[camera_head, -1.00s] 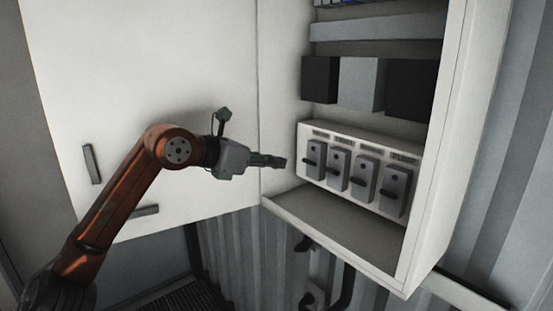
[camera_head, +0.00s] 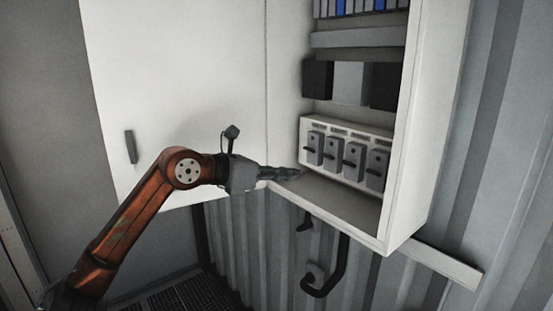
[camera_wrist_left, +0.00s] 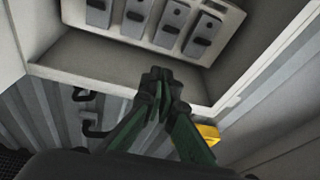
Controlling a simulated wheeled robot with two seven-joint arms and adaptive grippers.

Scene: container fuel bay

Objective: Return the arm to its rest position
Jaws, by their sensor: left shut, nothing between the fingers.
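My left arm comes in from the lower left in the head view, its orange forearm bent at the elbow. My left gripper (camera_head: 290,173) is shut and empty, at the lower left front of the open cabinet (camera_head: 402,180). In the left wrist view the dark green fingers (camera_wrist_left: 158,82) meet at their tips, with the cabinet's lower edge behind them. They look apart from the row of grey switches (camera_head: 345,157), which also shows at the top of the left wrist view (camera_wrist_left: 170,22). My right gripper is in neither view.
The open cabinet door (camera_head: 180,90) stands left of the cabinet, behind my arm. Black pipes (camera_head: 335,270) run on the corrugated wall below. A yellow object (camera_wrist_left: 208,134) shows beside the fingers in the left wrist view. Dark grating covers the floor at lower left.

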